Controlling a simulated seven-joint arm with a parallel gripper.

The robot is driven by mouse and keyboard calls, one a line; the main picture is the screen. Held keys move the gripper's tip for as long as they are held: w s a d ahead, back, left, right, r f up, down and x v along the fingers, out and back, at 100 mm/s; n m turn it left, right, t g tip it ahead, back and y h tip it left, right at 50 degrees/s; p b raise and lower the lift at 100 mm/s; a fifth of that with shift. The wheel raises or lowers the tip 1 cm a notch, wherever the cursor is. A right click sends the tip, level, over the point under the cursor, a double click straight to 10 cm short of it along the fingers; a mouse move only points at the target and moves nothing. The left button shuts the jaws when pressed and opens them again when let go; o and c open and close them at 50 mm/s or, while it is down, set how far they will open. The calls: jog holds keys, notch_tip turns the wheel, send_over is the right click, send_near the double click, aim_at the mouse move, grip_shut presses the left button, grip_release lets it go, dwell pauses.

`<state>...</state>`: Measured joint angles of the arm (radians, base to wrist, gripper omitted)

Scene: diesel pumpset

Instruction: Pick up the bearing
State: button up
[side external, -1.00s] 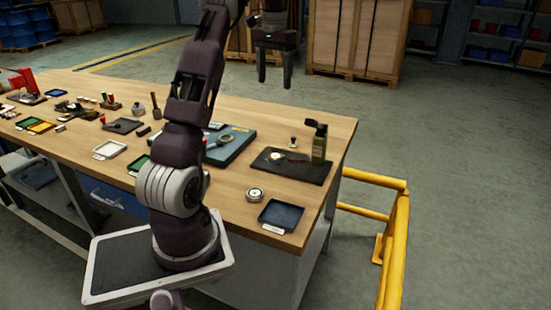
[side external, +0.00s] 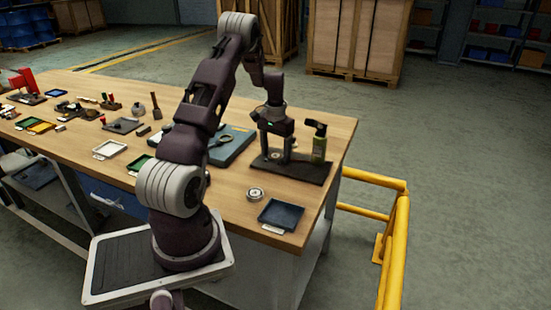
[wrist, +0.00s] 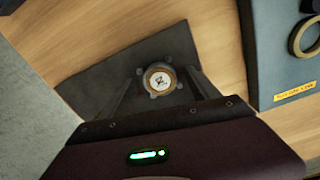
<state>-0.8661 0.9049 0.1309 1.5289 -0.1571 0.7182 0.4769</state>
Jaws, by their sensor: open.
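A small round silver piece with a darker centre, which looks like the bearing (side external: 255,194), lies on the wooden table in front of the black mat (side external: 308,172). My gripper (side external: 277,157) is over the mat, behind and to the right of that piece, fingers pointing down. In the wrist view my gripper (wrist: 160,76) is open. A different-looking round part with a pale face and brass-coloured rim (wrist: 159,79) shows between its fingers, over the mat (wrist: 98,75). I cannot tell whether the fingers touch it. In the side view my gripper largely hides that part.
A green bottle with a black top (side external: 319,143) stands on the mat, close right of my gripper. A dark blue tray (side external: 281,215) is at the near right corner. A blue-grey board (side external: 238,143) with a ring-shaped tool (side external: 222,140) lies to the left. Several small items fill the far left.

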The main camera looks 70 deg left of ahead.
aim_at(275, 155)
grip_shut()
notch_tip(275, 155, up, 10)
dwell(0.6)
